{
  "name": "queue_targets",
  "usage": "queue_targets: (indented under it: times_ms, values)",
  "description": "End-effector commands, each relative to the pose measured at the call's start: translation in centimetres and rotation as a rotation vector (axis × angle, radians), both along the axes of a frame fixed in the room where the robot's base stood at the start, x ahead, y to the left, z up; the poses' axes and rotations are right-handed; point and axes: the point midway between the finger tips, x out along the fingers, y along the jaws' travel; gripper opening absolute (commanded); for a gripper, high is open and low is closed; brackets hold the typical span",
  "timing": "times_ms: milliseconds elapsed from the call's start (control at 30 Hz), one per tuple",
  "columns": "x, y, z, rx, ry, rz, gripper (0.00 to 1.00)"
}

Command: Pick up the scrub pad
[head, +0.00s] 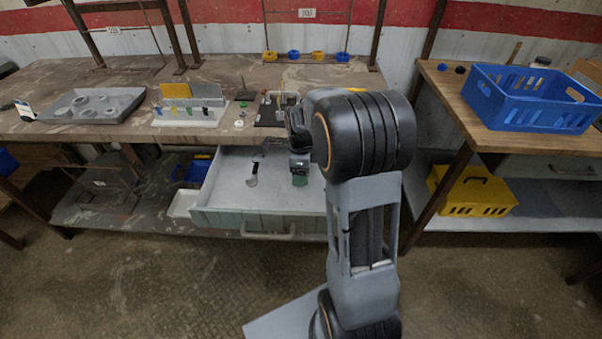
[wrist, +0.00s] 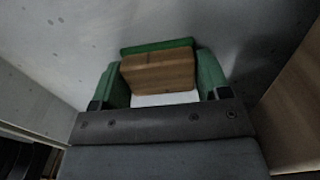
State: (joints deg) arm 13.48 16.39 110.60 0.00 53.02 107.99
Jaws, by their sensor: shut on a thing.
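The scrub pad (wrist: 158,72) is a brown block with a green layer along its far edge, seen in the wrist view. My gripper (wrist: 160,85) has one green finger on each side of the pad and is shut on it. In the head view my gripper (head: 300,168) reaches down into the open drawer (head: 222,180). There the pad cannot be made out clearly. Whether the pad touches the drawer floor cannot be told.
A dark-handled tool (head: 253,175) lies in the drawer left of my gripper. Above, the workbench (head: 45,128) holds a grey tray (head: 92,105) and a small rack (head: 188,115). At right are a blue crate (head: 535,100) and a yellow box (head: 475,193).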

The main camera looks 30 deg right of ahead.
Motion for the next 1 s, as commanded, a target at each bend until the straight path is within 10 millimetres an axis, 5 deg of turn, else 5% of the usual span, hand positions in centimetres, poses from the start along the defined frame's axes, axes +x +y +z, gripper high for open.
queue_targets:
  times_ms: [367, 600, 1000]
  values:
    - [0.1, 0.0, 0.4, 0.0, -0.002, 0.0, 0.46]
    - [0.1, 0.0, 3.2, -0.001, -0.003, 0.0, 0.46]
    - [-2.4, 6.4, 10.0, -0.001, -0.003, 0.006, 0.46]
